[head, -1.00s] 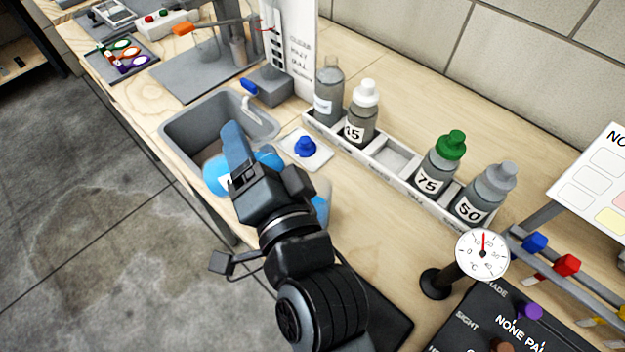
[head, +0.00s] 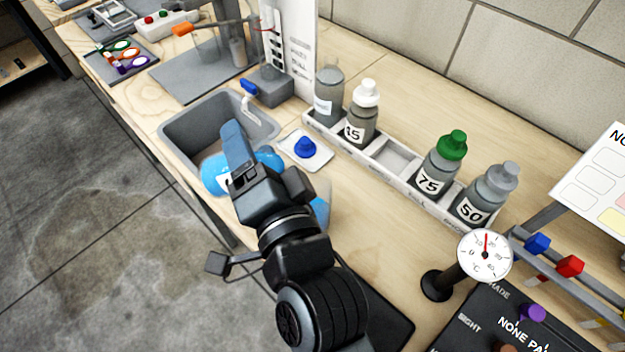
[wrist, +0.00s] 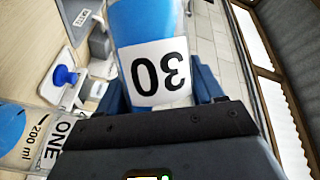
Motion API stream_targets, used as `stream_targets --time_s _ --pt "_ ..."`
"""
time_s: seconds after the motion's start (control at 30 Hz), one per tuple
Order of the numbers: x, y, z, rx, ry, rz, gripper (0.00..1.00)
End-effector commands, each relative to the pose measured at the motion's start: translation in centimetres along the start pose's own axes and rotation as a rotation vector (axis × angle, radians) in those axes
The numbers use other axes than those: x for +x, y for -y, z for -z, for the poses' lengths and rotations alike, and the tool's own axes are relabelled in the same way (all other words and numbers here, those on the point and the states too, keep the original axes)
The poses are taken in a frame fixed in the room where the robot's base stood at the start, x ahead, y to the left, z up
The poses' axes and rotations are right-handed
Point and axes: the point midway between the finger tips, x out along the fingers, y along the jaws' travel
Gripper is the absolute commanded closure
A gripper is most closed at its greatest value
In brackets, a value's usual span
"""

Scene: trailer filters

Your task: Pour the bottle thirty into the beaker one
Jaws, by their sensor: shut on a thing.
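My gripper (wrist: 160,92) is shut on bottle thirty (wrist: 150,25), a clear bottle with blue liquid and a white "30" label that reads upside down in the wrist view. In the head view the bottle (head: 212,176) lies tilted behind my gripper's blue finger (head: 237,150), over the sink's near edge. Its mouth is not in view. Beaker one (wrist: 22,148), marked "ONE" and "200 ml", holds blue liquid and shows at the wrist view's left. In the head view the beaker (head: 321,212) is mostly hidden behind my arm.
A blue cap (head: 304,147) sits on a white dish (head: 318,161). A rack (head: 350,153) behind holds several bottles, with one slot empty. The sink (head: 180,140) is at left. A dial gauge (head: 484,254) stands at right.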

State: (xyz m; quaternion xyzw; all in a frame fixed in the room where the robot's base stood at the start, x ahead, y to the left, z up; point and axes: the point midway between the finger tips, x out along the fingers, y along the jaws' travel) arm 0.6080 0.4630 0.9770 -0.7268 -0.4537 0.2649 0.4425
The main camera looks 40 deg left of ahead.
Motion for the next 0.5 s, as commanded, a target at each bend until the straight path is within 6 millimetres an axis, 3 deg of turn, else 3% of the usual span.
stream_targets --time_s 0.5 --pt "0.01 0.26 0.15 0.028 -0.008 0.013 0.82"
